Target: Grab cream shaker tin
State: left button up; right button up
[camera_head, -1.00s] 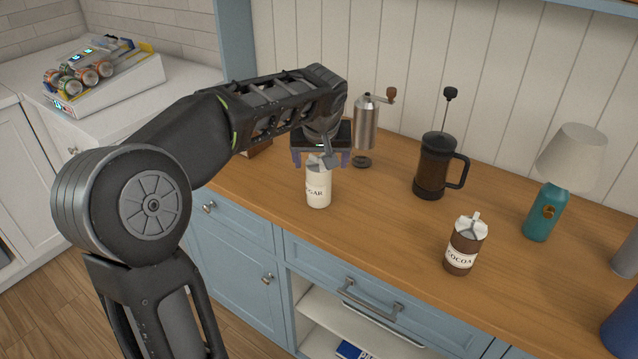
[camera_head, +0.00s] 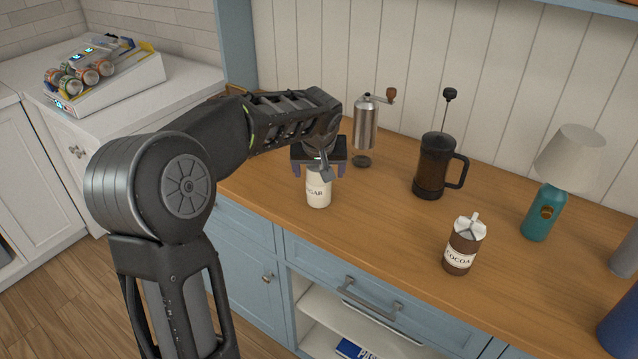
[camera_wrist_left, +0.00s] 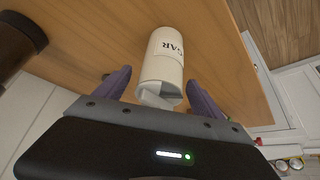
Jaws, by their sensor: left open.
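The cream shaker tin (camera_head: 318,190), labelled SUGAR, stands upright on the wooden counter near its front edge. My left gripper (camera_head: 319,173) is open just above it, its two fingers pointing down to either side of the tin's top. The gripper and wrist hide the top of the tin in the head view. In the left wrist view the tin (camera_wrist_left: 164,58) shows between the two open purple-grey fingers, with a gap on each side. Whether a finger touches it, I cannot tell for sure. My right gripper is in neither view.
A metal grinder (camera_head: 365,125) stands close behind my left gripper. A French press (camera_head: 432,168), a brown COCOA shaker (camera_head: 462,249) and a teal lamp (camera_head: 542,212) stand further right. Counter space between the tin and the COCOA shaker is clear.

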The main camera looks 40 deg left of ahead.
pick_arm(q)
jog(key=c, duration=1.6)
jog(key=shift+o, duration=0.2)
jog(key=shift+r, duration=0.15)
notch_tip(320, 180, up, 10)
jog(key=shift+f, duration=0.1)
